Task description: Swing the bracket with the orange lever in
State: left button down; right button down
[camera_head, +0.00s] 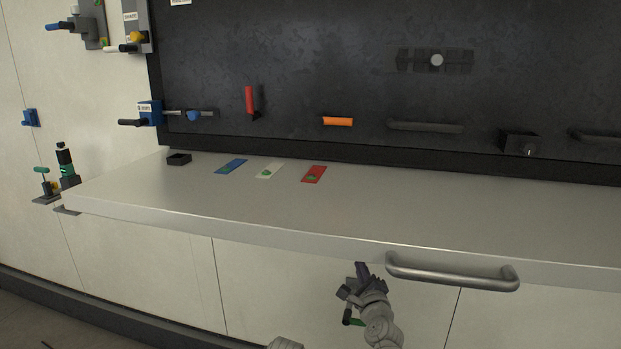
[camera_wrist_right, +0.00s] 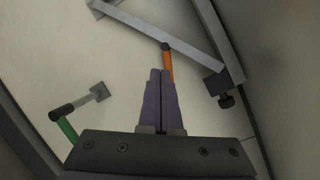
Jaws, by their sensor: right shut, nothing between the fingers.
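In the right wrist view, a grey bar bracket (camera_wrist_right: 140,22) runs from the top left down to the right against a pale panel. A thin orange lever (camera_wrist_right: 168,64) hangs from a dark knob on it. My right gripper (camera_wrist_right: 160,72) is shut, its two purple fingers together, and their tips overlap the lever's left side in the picture; I cannot tell whether they touch it. In the head view, my right gripper (camera_head: 361,268) is in front of the counter's lower front, left of the metal handle. The bracket is hidden there. My left gripper is out of view.
A green lever (camera_wrist_right: 66,128) on a grey arm stands left of my fingers. A dark clamp (camera_wrist_right: 218,83) sits at the right end of the bars. The counter (camera_head: 420,205) overhangs, with a metal handle (camera_head: 450,275) on its edge. Another orange handle (camera_head: 338,121) is on the black panel.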

jog(key=s+a+f+n+g+y, duration=0.25)
jog(key=f+n+g, duration=0.25)
jog(key=f+n, duration=0.25)
jog(key=s+a+f+n+g+y, duration=0.1)
jog(key=s+a+f+n+g, duration=0.1)
jog(key=s+f+n+g, duration=0.4)
jog(key=s+d+f+n+g+h, duration=0.4)
jog(key=s+d+f+n+g, duration=0.3)
jog(key=s+n, duration=0.5)
jog(key=s+a+f+n+h, duration=0.1)
jog(key=s+a+n, duration=0.15)
jog(key=a, duration=0.35)
jog(key=s+a+n+h, duration=0.1)
jog(key=s+a, duration=0.3)
jog(key=a, duration=0.1)
notch_tip(320, 180, up, 17)
jog(key=p, duration=1.6)
jog(key=shift+f+m+y+p, duration=0.2)
jog(key=shift+m+y+p, duration=0.1)
jog(key=shift+y+p, duration=0.05)
jog(key=shift+w+f, duration=0.1)
jog(key=shift+f, duration=0.05)
